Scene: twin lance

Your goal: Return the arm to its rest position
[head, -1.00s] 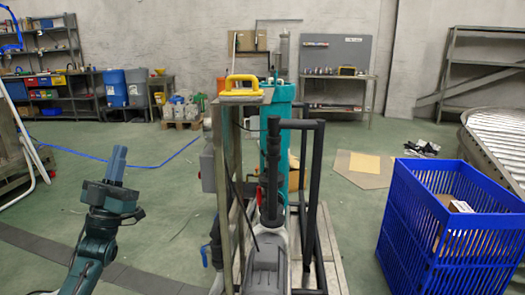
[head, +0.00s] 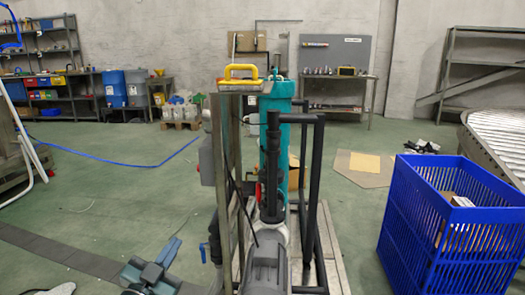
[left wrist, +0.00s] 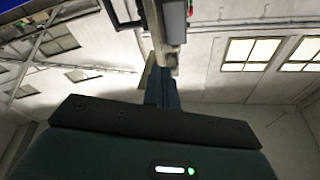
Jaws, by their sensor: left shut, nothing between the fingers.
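My left gripper (head: 168,252) is low in the head view, left of the pump stand, with its blue fingers together and pointing up and to the right. Nothing shows between the fingers. In the left wrist view the shut fingers (left wrist: 161,92) point up past a metal post (left wrist: 165,40), with windows and a pale wall or ceiling beyond. My right gripper is in neither view.
A stand with a metal post (head: 224,170), a teal cylinder (head: 276,150) and black pipes (head: 316,165) stands in the middle, close to my left gripper. A blue crate (head: 455,225) stands at right. Green floor (head: 110,200) is open at left.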

